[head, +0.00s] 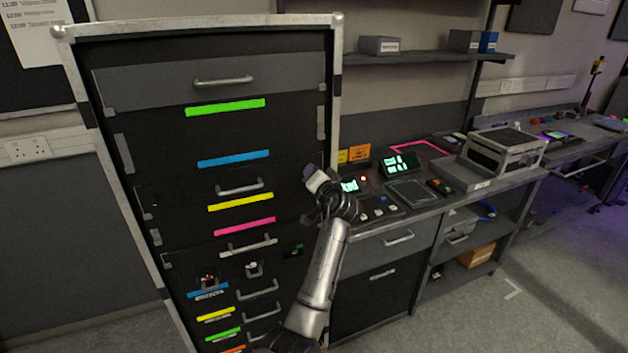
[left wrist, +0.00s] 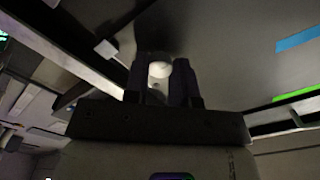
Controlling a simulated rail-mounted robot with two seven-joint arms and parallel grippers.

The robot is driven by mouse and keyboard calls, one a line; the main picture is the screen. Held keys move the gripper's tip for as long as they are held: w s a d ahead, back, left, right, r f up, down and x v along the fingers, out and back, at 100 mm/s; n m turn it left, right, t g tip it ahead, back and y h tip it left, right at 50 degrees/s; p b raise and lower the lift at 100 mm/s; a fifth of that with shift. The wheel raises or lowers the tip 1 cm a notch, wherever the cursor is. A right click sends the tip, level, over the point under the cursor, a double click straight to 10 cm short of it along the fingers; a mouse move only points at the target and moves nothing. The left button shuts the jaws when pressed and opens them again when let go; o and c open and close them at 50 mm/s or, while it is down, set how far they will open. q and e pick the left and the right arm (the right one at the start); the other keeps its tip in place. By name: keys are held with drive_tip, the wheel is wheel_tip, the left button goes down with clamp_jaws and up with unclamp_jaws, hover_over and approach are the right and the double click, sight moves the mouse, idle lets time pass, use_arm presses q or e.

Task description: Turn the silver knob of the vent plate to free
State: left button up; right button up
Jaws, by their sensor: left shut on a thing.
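My left gripper (head: 313,176) is at the right edge of the tall dark cabinet in the head view, its fingers toward the cabinet front. In the left wrist view its two dark fingers (left wrist: 160,78) are shut on a small pale round knob (left wrist: 159,69), which looks like the silver knob. The knob stands on a dark flat panel (left wrist: 215,40), seemingly the vent plate. Gripper and arm hide the knob in the head view, and I cannot read its turn position. My right gripper is not in view.
The cabinet (head: 337,60) has a pale metal frame and drawers with handles and coloured strips. Two small fittings, one with a white knob (head: 252,266), sit lower on its front. A bench (head: 425,210) with displays and boxes stands close at the right. Floor at lower right is clear.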

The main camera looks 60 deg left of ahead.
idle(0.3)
use_arm(q)
drive_tip(key=o, duration=0.9)
drive_tip(key=d, duration=0.4)
drive_tip(key=s+d, duration=0.1)
drive_tip(key=d, duration=0.4)
drive_tip(key=s+d, duration=0.1)
drive_tip(key=d, duration=0.3)
drive_tip(key=shift+s+d, duration=0.15)
drive_tip(key=shift+d, duration=0.15)
